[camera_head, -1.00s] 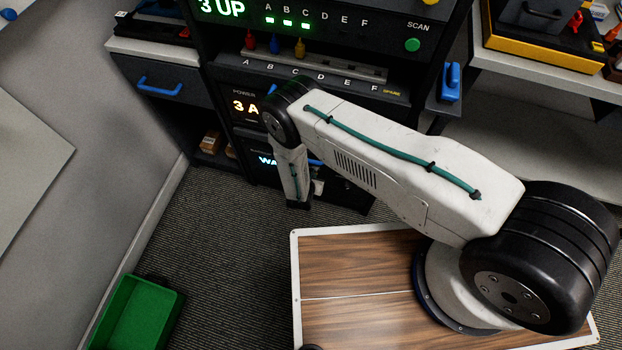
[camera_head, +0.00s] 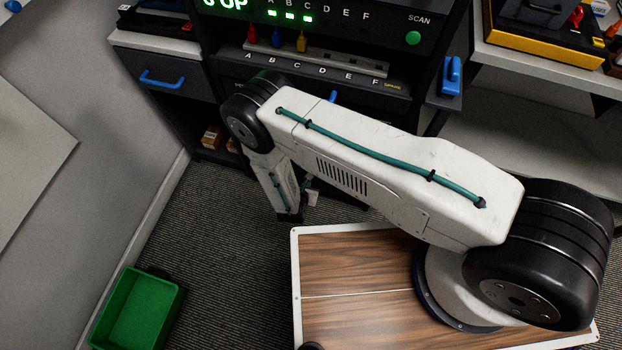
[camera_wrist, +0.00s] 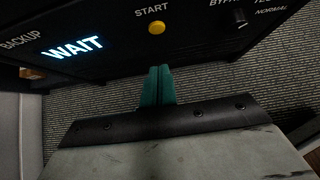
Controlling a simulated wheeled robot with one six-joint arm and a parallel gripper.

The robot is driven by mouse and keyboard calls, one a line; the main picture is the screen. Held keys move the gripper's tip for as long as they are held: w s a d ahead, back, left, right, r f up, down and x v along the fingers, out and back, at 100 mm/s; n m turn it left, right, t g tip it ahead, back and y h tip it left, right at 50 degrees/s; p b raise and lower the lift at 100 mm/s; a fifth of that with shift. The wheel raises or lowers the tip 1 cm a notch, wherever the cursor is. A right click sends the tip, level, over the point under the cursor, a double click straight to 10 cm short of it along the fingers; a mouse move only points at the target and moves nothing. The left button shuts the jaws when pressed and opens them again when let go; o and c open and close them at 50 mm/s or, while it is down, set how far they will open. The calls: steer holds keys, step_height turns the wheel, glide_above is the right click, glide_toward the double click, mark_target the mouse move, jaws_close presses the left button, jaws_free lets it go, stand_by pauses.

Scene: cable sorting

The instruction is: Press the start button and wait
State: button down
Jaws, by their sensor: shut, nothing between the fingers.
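The yellow start button (camera_wrist: 156,27) shows in the wrist view on a black panel, under the word START. To its left a lit display (camera_wrist: 73,48) reads WAIT, beside the label BACKUP. My gripper (camera_wrist: 157,70) has its green fingers shut together and empty, pointing at the panel just below the button in the picture. A gap shows between the fingertips and the button in the picture; the true distance is hard to tell. In the head view my arm hides the button and the gripper.
A knob (camera_wrist: 239,16) sits right of the button. In the head view, a rack carries a green SCAN button (camera_head: 412,38) and red, blue and yellow plugs above slots A to F. A green bin (camera_head: 138,311) stands on the carpet at the lower left.

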steer(key=v, duration=0.3)
steer(key=shift+s+r, duration=0.1)
steer(key=shift+s, duration=0.15)
stand_by(0.4)
